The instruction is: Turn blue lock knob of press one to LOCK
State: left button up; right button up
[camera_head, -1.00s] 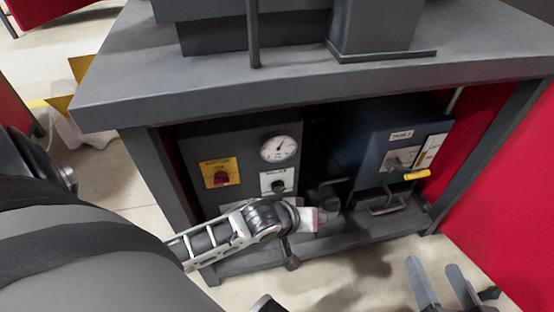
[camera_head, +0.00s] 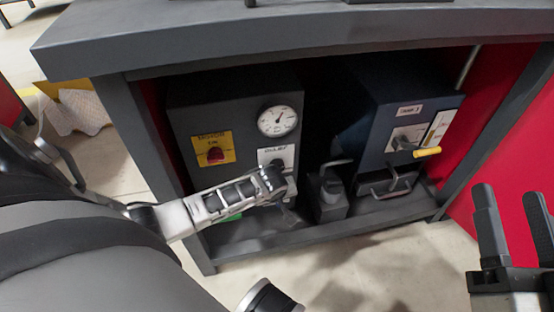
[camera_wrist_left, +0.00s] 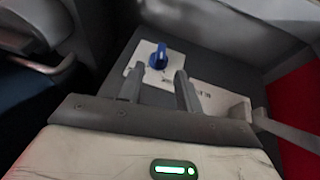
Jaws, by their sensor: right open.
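The blue lock knob (camera_wrist_left: 158,57) shows in the left wrist view on a white plate (camera_wrist_left: 142,66) on a dark grey panel. I cannot make it out in the head view. My left gripper (camera_wrist_left: 159,70) is open, and its two fingers point toward the knob. The knob appears between and just beyond the fingertips; I cannot tell whether they touch it. My right gripper (camera_head: 510,193) is open and empty at the right.
The grey box carries a round gauge (camera_head: 278,121), a red knob on a yellow plate (camera_head: 214,150) and a dark knob (camera_head: 276,165). A dark blue box (camera_head: 390,100) with a yellow-tipped handle (camera_head: 427,152) stands right. The bench top (camera_head: 250,40) overhangs both. Red panels flank them.

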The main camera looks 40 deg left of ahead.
pick_arm(q)
jog(key=b+x, duration=0.2)
jog(key=x, duration=0.2)
jog(key=shift+f, duration=0.1)
jog(key=shift+w+a+f, duration=0.1)
jog(key=c, duration=0.7)
pick_arm(e)
jog(key=r+n+y, duration=0.2)
jog(key=n, duration=0.1)
jog(key=s+r+n+t+y, duration=0.1)
jog(key=r+n+y, duration=0.2)
jog(key=shift+s+a+r+n+t, duration=0.1)
jog(key=shift+s+r+n+t, duration=0.1)
jog(key=shift+r+n+t, duration=0.15)
